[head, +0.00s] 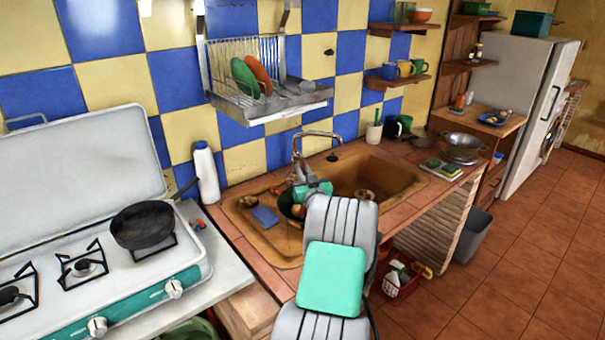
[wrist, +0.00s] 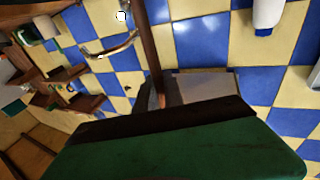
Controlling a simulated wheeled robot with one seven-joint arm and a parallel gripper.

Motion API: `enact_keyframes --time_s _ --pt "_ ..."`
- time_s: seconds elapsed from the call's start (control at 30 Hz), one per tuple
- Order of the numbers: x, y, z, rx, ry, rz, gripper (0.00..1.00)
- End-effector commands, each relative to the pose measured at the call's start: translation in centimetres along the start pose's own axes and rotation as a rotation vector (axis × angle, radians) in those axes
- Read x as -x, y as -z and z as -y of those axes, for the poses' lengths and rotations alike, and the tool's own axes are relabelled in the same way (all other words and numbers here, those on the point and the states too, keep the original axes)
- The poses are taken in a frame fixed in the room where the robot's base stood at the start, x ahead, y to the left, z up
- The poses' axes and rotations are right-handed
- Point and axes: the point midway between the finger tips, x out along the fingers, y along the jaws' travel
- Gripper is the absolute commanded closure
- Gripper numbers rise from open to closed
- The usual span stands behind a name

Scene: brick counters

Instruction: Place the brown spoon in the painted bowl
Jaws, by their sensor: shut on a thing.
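The brown spoon (wrist: 148,45) shows in the wrist view as a long brown handle running up to the top edge. My gripper (wrist: 160,94) is shut on it, with the handle between its fingers; the spoon's far end is out of that view. In the head view my gripper (head: 300,172) is above the sink, near the faucet, and my arm hides much of it. I cannot make out the spoon there. A dark round bowl (head: 287,204) sits in the sink, partly hidden by my arm; I cannot tell whether it is the painted bowl.
The brown sink (head: 255,238) holds a blue sponge (head: 264,215) and small items. The faucet (head: 318,134) rises close behind my gripper. A dish rack (head: 270,98) hangs above. A stove with a black pan (head: 143,224) is at left; a metal colander (head: 462,147) is at right.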

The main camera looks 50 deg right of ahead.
Motion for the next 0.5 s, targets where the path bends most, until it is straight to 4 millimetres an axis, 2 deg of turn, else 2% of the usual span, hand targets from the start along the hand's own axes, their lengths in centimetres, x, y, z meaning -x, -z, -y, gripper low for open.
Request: enact_keyframes --time_s 0.03,0.1,0.47,0.5 --pt "0.11 -0.87 -0.07 -0.002 -0.002 0.002 1.00" --pt "0.17 -1.29 -0.08 0.000 -0.002 0.000 1.00" --pt "0.23 -1.70 -0.04 0.001 -0.002 -0.001 1.00" --pt "0.21 -1.53 -0.03 0.001 -0.002 0.000 0.84"
